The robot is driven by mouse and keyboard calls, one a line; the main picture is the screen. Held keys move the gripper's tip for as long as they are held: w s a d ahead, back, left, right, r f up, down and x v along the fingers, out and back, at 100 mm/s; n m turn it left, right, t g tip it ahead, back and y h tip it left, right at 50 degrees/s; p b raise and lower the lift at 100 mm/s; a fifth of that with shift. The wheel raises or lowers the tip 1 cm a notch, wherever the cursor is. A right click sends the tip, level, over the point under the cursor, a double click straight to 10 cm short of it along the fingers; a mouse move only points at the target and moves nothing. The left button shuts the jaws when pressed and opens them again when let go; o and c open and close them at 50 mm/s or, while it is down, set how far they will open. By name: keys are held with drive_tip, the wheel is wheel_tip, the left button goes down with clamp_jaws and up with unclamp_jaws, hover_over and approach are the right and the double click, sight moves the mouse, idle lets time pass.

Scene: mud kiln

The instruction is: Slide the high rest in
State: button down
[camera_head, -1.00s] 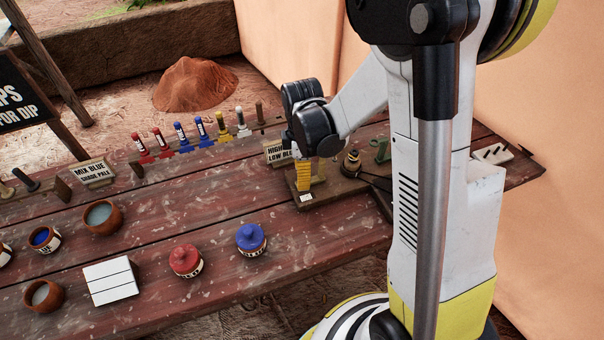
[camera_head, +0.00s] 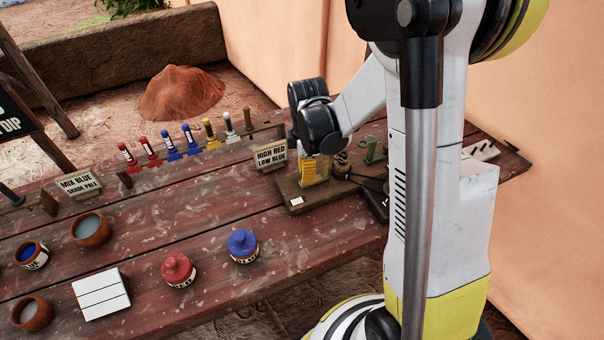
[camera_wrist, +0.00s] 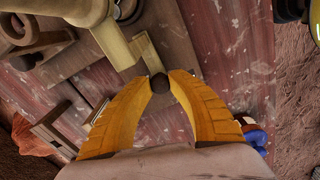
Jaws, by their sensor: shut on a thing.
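In the wrist view my gripper (camera_wrist: 160,84) has its two yellow fingers closed on a dark round knob (camera_wrist: 159,83). A short pale wooden bar (camera_wrist: 145,48) runs from beside the knob toward a thicker pale wooden piece (camera_wrist: 113,45). I take the bar and knob to be the high rest. In the head view my gripper (camera_head: 313,172) is low over a wooden base board (camera_head: 290,187) on the table, and its fingers hide the knob there. A sign reading HIGH RED LOW BLUE (camera_head: 270,155) stands left of the gripper.
Red, blue, yellow and white handled tools stand in a rack (camera_head: 190,150) along the back edge. A red lidded jar (camera_head: 178,270) and a blue lidded jar (camera_head: 242,246) stand in front. A green-handled item (camera_head: 374,151) lies right of my gripper.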

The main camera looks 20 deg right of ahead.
drive_tip(key=c, duration=1.2)
unclamp_jaws()
drive_tip(key=shift+d, duration=0.35)
drive_tip(key=shift+a, duration=0.1)
wheel_tip(320, 180, up, 12)
